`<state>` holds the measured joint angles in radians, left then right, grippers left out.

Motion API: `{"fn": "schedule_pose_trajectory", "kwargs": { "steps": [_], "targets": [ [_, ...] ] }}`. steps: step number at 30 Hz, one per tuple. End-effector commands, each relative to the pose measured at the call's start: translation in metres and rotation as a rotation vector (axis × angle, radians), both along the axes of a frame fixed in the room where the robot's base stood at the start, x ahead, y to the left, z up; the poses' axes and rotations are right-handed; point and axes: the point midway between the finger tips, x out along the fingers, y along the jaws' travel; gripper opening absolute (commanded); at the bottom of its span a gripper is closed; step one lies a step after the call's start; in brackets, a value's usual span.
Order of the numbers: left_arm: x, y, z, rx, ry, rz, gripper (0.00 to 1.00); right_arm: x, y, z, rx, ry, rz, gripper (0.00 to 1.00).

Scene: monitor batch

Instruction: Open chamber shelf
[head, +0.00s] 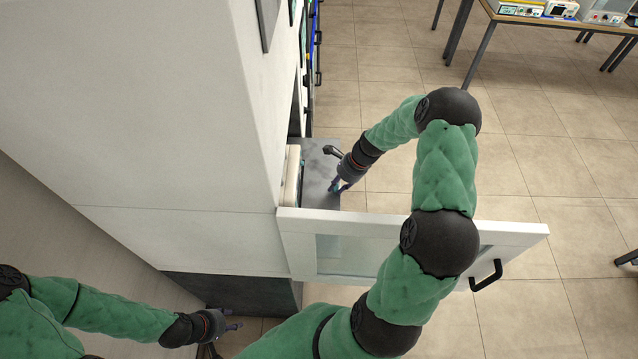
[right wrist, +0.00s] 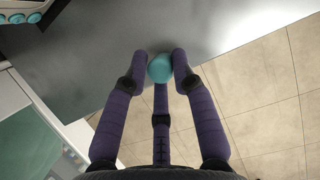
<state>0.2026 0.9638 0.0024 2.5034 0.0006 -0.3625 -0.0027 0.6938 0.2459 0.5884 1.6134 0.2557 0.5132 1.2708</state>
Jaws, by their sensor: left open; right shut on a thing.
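The tall white chamber (head: 150,120) fills the left of the head view. Its white-framed door (head: 520,231), with a glass pane and black handle (head: 486,275), stands swung out. A flat dark grey shelf-like surface (head: 318,160) juts out beside the chamber; it also shows in the right wrist view (right wrist: 95,55). My right gripper (head: 336,187) is at its outer edge, beyond the door. In the right wrist view its fingers are shut on a teal round thing (right wrist: 160,68); I cannot tell whether this is fixed to the surface. My left gripper (head: 235,325) is open and empty, low beside the chamber's dark base.
My right arm passes over the open door. A white panel (head: 292,175) stands by the grey surface; teal round buttons (right wrist: 17,18) show in the right wrist view. A table with instruments (head: 580,22) stands far right.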

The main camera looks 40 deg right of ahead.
Motion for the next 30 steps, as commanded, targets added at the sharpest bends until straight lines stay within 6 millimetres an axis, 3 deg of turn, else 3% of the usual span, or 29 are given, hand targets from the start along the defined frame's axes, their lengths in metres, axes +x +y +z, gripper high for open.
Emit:
{"fn": "schedule_pose_trajectory", "kwargs": {
  "steps": [1, 6, 21, 22, 24, 30],
  "targets": [
    [0.0, 0.0, 0.0, 0.0, 0.0, 0.0, 0.46, 0.0, -0.013, 0.005, -0.012, -0.013, -0.009, 0.0],
    [0.0, 0.0, 0.001, 0.0, 0.0, 0.0, 0.46, -0.009, -0.026, 0.006, -0.014, -0.015, -0.007, 0.0],
    [0.0, 0.0, 0.001, 0.0, 0.0, 0.0, 0.46, -0.013, -0.033, 0.007, -0.017, -0.017, -0.008, 0.0],
    [0.0, 0.0, 0.001, 0.0, 0.0, 0.0, 0.46, -0.013, -0.033, 0.007, -0.017, -0.017, -0.008, 0.29],
    [0.0, 0.0, 0.001, 0.0, 0.0, 0.0, 0.46, -0.013, -0.033, 0.007, -0.017, -0.017, -0.008, 0.46],
    [0.0, 0.0, 0.001, 0.0, 0.0, 0.0, 0.46, -0.015, -0.03, 0.004, -0.009, -0.01, -0.004, 0.46]
  ]
}}
